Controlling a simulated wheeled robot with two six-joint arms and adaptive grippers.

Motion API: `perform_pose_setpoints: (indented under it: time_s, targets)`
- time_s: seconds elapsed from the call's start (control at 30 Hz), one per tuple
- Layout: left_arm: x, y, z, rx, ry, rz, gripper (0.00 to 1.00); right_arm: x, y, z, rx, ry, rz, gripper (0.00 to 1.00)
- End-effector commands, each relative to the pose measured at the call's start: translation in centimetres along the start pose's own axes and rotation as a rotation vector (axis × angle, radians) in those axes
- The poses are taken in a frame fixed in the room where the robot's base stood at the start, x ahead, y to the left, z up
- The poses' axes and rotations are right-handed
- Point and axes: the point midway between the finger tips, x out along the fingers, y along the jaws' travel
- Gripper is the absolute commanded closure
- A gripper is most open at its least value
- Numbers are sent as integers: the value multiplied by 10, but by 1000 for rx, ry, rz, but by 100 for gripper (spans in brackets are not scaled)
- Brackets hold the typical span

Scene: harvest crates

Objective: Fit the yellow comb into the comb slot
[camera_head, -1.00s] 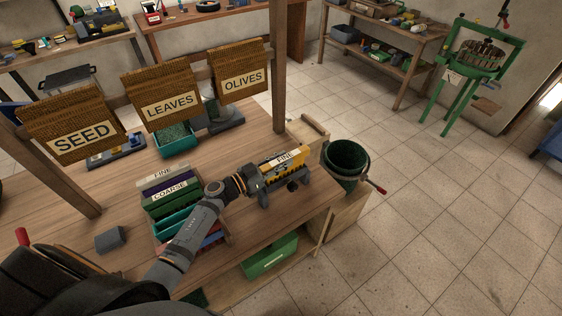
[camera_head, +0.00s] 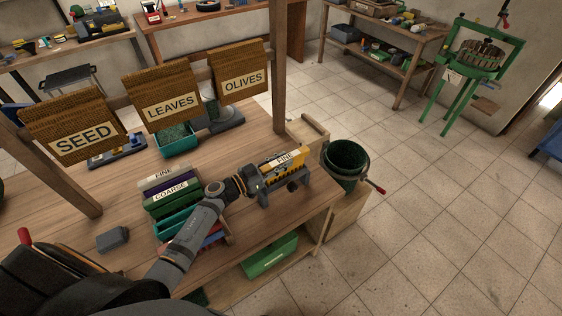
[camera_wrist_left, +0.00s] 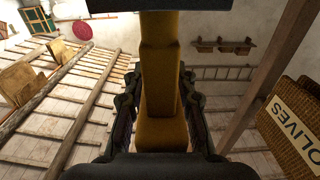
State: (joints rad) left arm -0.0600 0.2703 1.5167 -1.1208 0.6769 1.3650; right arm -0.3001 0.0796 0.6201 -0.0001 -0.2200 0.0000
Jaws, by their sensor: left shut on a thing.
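The yellow comb (camera_head: 270,170) has a white FINE label and dark marks along its lower part. My left gripper (camera_head: 259,185) is shut on its near left end. In the left wrist view the comb (camera_wrist_left: 160,85) stands between the two fingers. A dark grey holder with feet (camera_head: 303,184) stands on the table under and beside the comb. The comb is at the holder's top, but I cannot tell how deep it sits in the slot. The gripper and comb hide part of the holder. My right gripper is not in view.
A rack of coloured combs (camera_head: 160,206), labelled FINE and COARSE, stands left of my arm. A grey block (camera_head: 112,239) lies on the wooden table (camera_head: 115,205). A green bucket (camera_head: 346,160) stands off the right edge. Signs hang from a beam behind, with wooden posts.

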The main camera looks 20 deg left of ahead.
Motion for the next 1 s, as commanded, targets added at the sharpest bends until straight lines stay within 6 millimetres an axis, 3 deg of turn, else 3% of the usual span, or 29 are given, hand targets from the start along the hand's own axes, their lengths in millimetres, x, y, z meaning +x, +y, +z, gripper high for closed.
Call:
perform_pose_setpoints:
  time_s: [0.33,1.0]
  targets:
    - [0,0,-2,0,1,0,100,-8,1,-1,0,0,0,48]
    - [0,0,8,0,1,0,100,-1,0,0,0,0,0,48]
